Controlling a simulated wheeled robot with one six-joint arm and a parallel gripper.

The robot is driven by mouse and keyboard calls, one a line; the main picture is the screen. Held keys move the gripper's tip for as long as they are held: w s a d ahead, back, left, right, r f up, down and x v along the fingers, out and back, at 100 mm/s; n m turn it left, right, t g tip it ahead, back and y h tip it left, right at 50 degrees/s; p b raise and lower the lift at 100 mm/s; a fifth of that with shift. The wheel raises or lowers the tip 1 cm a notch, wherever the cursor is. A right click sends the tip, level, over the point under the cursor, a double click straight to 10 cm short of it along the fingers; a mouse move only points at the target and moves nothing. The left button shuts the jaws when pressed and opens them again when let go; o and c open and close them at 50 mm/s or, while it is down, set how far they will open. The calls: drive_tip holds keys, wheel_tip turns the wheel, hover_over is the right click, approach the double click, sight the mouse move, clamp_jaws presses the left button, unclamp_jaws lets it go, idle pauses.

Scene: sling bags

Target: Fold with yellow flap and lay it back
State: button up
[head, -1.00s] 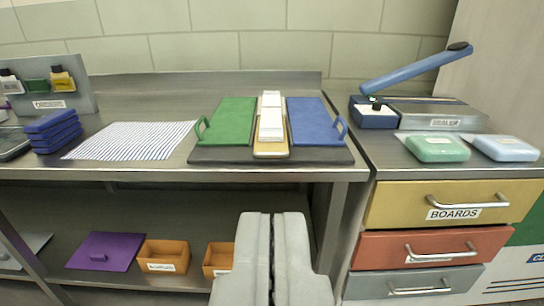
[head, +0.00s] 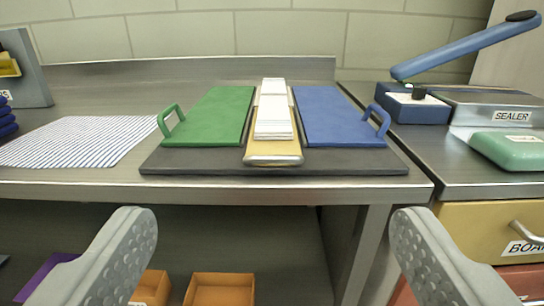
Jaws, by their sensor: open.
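The folding board (head: 200,161) lies flat on the metal bench. It has a green flap (head: 212,112) with a loop handle on the left and a blue flap (head: 345,120) with a loop handle on the right. The yellow flap (head: 273,158) lies flat between them, its front end showing. A narrow folded white cloth (head: 273,115) lies on top of the yellow flap. My gripper (head: 272,232) is open and empty, its two grey fingers wide apart, in front of and below the bench edge.
A striped cloth (head: 75,137) lies flat at the left of the board. A sealer (head: 490,107) with a raised blue lever and a green pack (head: 512,149) stand on the right. A lower shelf holds orange bins (head: 220,289). Bare bench lies behind the striped cloth.

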approach(272, 162)
drive_tip(key=w, duration=1.2)
drive_tip(key=shift+w+f, duration=0.1)
drive_tip(key=shift+w, duration=0.15)
